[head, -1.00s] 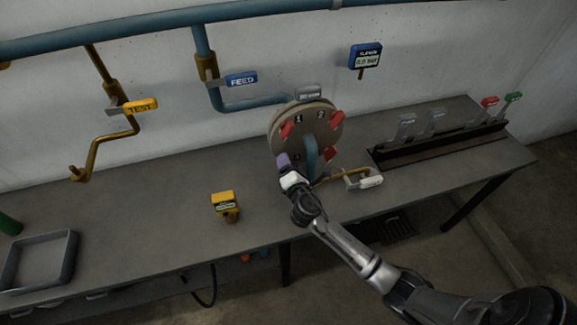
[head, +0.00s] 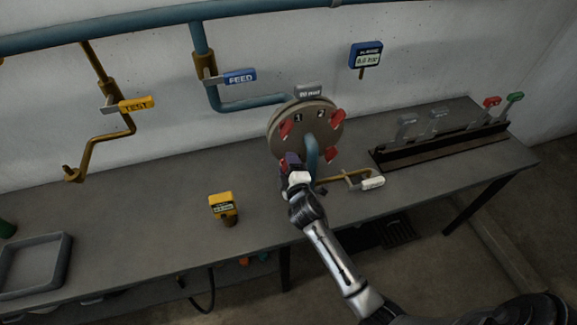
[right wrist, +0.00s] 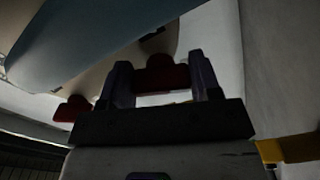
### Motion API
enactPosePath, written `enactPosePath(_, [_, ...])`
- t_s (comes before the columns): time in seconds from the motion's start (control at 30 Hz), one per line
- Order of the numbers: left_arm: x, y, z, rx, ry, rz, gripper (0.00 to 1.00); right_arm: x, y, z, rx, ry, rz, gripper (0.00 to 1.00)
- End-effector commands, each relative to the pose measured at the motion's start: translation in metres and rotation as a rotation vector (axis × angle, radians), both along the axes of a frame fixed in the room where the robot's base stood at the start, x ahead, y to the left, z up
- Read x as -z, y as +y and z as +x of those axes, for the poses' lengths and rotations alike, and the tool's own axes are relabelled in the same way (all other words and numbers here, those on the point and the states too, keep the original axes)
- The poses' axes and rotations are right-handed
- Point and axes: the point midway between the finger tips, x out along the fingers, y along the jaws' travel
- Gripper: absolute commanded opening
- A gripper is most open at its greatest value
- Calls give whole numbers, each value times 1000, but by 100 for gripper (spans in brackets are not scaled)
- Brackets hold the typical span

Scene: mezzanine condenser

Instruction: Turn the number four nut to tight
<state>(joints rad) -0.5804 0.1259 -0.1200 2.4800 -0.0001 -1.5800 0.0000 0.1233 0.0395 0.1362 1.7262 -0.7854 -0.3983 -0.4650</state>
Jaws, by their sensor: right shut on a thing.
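The round tan cover plate (head: 298,147) stands at the back of the bench, with numbers 1 and 2 readable at its top. Red nuts sit around its rim: upper left (head: 285,129), upper right (head: 337,116) and lower right (head: 331,154). My right gripper (head: 291,160) is at the plate's lower left and covers the nut and number there. In the right wrist view, its two dark purple fingers (right wrist: 162,82) are shut on a red nut (right wrist: 160,72). Another red nut (right wrist: 72,108) shows to the left. My left gripper is not in view.
A blue pipe (head: 311,155) rises just right of my gripper. A brass pipe with a white-tagged handle (head: 372,183) is right of it. A yellow device (head: 222,206) and a grey tray (head: 36,264) stand left. The bench between them is clear.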

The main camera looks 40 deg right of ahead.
Motion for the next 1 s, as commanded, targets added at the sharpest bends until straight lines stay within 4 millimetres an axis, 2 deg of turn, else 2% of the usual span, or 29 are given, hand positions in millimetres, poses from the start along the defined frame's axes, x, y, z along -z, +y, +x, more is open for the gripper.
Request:
enactPosePath(0.4, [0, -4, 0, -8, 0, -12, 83, 0, 0, 0, 0, -73, 161, 34])
enactPosePath(0.97, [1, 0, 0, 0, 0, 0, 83, 0, 0, 0, 0, -83, 186, 34])
enactPosePath(1.0, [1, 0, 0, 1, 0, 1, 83, 0, 0, 0, 0, -83, 186, 58])
